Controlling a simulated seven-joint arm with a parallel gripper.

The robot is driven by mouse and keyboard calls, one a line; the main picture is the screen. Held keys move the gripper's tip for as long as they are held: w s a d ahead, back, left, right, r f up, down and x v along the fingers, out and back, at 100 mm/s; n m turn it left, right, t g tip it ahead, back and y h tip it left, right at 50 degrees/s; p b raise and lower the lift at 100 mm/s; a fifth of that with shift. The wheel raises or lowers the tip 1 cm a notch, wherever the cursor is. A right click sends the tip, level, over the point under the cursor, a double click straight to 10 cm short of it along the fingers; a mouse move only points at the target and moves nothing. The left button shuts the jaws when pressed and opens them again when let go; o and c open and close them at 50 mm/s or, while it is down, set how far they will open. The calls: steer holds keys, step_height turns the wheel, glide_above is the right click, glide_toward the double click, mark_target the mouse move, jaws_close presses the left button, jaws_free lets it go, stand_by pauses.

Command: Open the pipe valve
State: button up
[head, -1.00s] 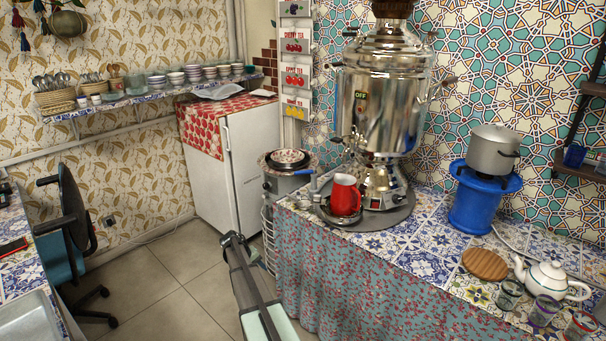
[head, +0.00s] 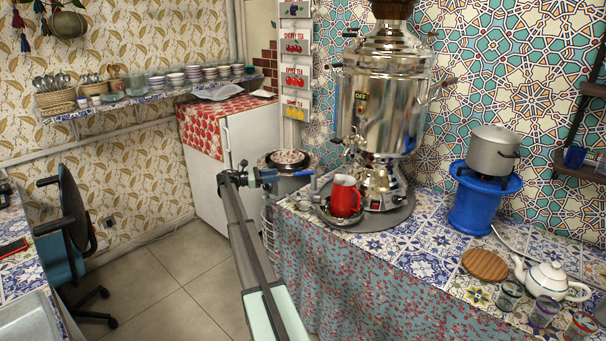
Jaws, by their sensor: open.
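A small light-blue valve handle (head: 313,182) with a short pipe shows at the left end of the tiled counter, left of the red jug. It is small, so its exact setting is hard to read. My gripper (head: 272,177) is at the end of my raised arm, in front of the round metal container. It appears left of the valve handle at about the same height, with a visible gap. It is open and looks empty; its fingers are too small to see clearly.
A red jug (head: 345,196) stands in a metal bowl below the large silver samovar (head: 383,105). A metal container (head: 290,182) with a patterned top stands behind my gripper. A white fridge (head: 252,140) is farther back. Open floor lies left of my arm.

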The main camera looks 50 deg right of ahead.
mark_target(303, 172)
steer(key=shift+n, duration=0.5)
steer(key=x, duration=1.3)
steer(key=shift+s+d+f, duration=0.1)
steer(key=shift+s+d, duration=0.15)
steer(key=shift+d, duration=0.1)
jaws_close()
